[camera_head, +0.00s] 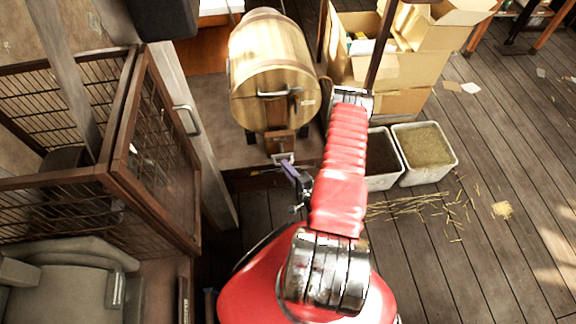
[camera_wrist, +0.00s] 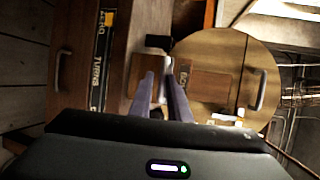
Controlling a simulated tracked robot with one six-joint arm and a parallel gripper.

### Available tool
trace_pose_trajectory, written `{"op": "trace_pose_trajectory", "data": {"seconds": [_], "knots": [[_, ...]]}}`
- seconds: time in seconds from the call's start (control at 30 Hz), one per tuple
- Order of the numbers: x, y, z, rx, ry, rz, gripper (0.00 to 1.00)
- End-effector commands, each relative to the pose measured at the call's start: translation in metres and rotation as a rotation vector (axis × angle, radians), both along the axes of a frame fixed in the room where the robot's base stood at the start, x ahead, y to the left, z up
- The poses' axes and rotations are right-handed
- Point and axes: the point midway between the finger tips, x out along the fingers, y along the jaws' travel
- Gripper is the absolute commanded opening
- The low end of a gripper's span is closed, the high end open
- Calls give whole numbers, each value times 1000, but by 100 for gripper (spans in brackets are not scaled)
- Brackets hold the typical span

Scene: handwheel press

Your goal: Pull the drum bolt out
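The wooden drum (camera_head: 268,75) lies on its frame, its round end and metal handle facing me. A small wooden block (camera_head: 279,141) sits below that end, with a pale metal piece, apparently the drum bolt (camera_head: 283,158), at its front. In the wrist view the drum's round face (camera_wrist: 215,50) is at the right, and a dark knob (camera_wrist: 158,42) shows past my fingertips. My gripper (camera_wrist: 161,76) points at the block with its two grey-purple fingers apart. A light metal part shows between them; I see no firm contact. In the head view my gripper (camera_head: 288,166) is just below the block.
A mesh cage with a wooden-framed door (camera_head: 160,150) stands left of my arm. Cardboard boxes (camera_head: 400,70) and two bins, one with grain (camera_head: 425,150), stand to the right. The plank floor at the far right is mostly clear, with scattered straw.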

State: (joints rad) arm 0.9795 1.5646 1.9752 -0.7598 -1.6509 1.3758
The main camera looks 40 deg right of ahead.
Motion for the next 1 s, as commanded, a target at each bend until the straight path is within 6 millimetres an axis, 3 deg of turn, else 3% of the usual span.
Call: {"op": "trace_pose_trajectory", "data": {"seconds": [0.2,0.57,1.0], "knots": [[0,1,-1,2,1,2,27],[-1,0,2,-1,-3,2,28],[-43,7,10,0,-3,-1,28]]}}
